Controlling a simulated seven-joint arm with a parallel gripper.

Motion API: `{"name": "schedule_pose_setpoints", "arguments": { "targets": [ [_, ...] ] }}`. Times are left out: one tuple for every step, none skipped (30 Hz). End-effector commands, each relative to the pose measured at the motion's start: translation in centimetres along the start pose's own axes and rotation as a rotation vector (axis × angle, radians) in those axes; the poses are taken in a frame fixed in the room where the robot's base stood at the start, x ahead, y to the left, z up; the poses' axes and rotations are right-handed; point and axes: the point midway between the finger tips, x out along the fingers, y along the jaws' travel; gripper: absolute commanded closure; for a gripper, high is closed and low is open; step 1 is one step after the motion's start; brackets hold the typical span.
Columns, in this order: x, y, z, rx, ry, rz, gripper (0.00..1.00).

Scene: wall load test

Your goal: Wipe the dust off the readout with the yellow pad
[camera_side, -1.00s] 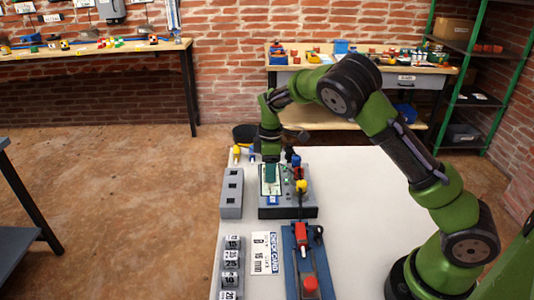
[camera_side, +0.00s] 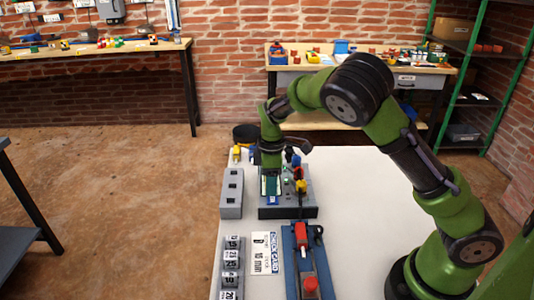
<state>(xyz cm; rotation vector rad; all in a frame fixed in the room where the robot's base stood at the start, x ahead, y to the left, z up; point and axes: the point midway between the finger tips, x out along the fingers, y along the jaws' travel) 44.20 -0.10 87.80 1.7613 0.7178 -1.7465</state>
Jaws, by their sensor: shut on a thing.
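My gripper (camera_side: 270,184) points down over the grey box (camera_side: 305,211), at the pale readout panel on its left part. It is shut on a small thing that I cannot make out. A dark teal patch shows at its tips, and I cannot tell whether it is finger or held thing. The gripper covers most of the panel, so I cannot see dust or whether anything touches it. A small yellow piece (camera_side: 237,152) stands at the table's far left edge. A yellow knob (camera_side: 301,186) sits at the box's right side. I cannot identify either as the pad.
A grey block with square holes (camera_side: 231,193) stands left of the box. In front are a row of numbered blocks (camera_side: 231,268), a check card (camera_side: 265,252) and a blue fixture with red parts (camera_side: 301,235). The white table (camera_side: 365,195) is clear on the right.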

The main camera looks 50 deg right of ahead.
Motion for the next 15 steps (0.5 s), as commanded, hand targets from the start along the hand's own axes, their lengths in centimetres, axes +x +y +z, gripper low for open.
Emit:
{"name": "schedule_pose_setpoints", "arguments": {
  "targets": [
    [0.3, -0.6, -0.1, -0.001, -0.004, -0.027, 0.76],
    [0.3, -0.4, -0.1, 0.000, -0.004, -0.028, 0.76],
    [0.1, 0.0, -0.1, 0.000, -0.004, -0.027, 0.76],
    [0.0, 0.2, -0.1, 0.000, -0.004, -0.026, 0.76],
    [0.1, 0.5, -0.1, 0.000, -0.004, -0.025, 0.76],
    [0.1, 0.9, 0.0, 0.001, -0.004, -0.024, 0.76],
    [0.1, 1.2, -0.1, 0.001, -0.004, -0.024, 0.76],
    [0.1, 1.5, -0.1, 0.002, -0.004, -0.023, 0.76],
    [0.1, 1.9, 0.0, 0.003, -0.004, -0.022, 0.76],
    [0.1, 2.3, 0.0, 0.002, -0.004, -0.021, 0.76],
    [0.1, 2.6, 0.0, 0.002, -0.004, -0.020, 0.76],
    [0.1, 2.9, 0.0, 0.002, -0.004, -0.019, 0.76],
    [0.1, 3.3, 0.0, 0.003, -0.003, -0.019, 0.76],
    [0.1, 3.6, 0.0, 0.003, -0.003, -0.018, 0.76],
    [0.2, 3.9, 0.0, 0.003, -0.003, -0.017, 0.76]
  ]
}}
